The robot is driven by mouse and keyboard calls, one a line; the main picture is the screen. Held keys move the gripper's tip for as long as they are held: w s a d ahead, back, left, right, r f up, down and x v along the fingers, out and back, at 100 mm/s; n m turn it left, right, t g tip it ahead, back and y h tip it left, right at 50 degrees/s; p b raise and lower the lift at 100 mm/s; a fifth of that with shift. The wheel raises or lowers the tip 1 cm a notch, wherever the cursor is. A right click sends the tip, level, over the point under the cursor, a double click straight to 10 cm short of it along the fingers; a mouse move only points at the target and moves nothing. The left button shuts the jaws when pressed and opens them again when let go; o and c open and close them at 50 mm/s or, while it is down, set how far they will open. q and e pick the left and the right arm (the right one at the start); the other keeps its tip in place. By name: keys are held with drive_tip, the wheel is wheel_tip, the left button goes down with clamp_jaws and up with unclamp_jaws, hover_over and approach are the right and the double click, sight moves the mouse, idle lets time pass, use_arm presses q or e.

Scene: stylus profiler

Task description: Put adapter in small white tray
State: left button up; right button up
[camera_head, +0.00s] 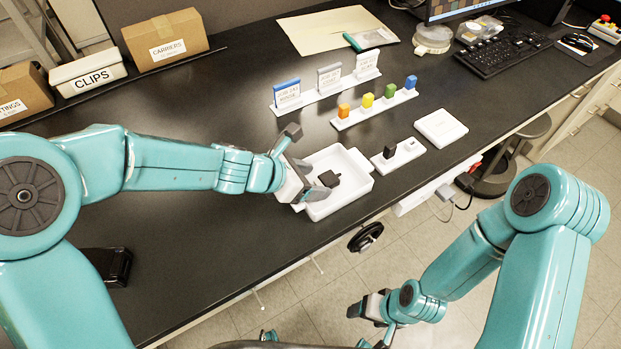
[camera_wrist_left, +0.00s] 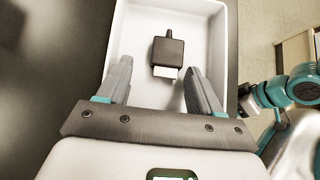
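The adapter (camera_head: 328,179) is a small dark box with a thin stub at one end and a white connector at the other. It appears to lie on the floor of the small white tray (camera_head: 352,160), inside the walls. In the left wrist view the adapter (camera_wrist_left: 168,52) sits beyond the fingertips, between their lines, with no finger touching it; the tray (camera_wrist_left: 215,45) surrounds it. My left gripper (camera_head: 304,163) is open and empty, at the tray's left side; its fingers also show in the left wrist view (camera_wrist_left: 160,75). My right gripper (camera_head: 358,327) is open and empty, in front of the table.
A rack of coloured pieces (camera_head: 375,106) and a labelled card stand (camera_head: 328,90) are behind. The table left of the tray is mostly clear.

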use_arm(q)
drive_tip(key=shift+s, duration=0.1)
drive_tip(key=shift+r+p, duration=0.3)
drive_tip(key=shift+p, duration=0.05)
drive_tip(key=p+v, duration=0.4)
drive_tip(key=v, duration=0.8)
drive_tip(key=shift+p, duration=0.3)
drive_tip(key=shift+d+f, duration=0.1)
drive_tip(key=shift+s, duration=0.1)
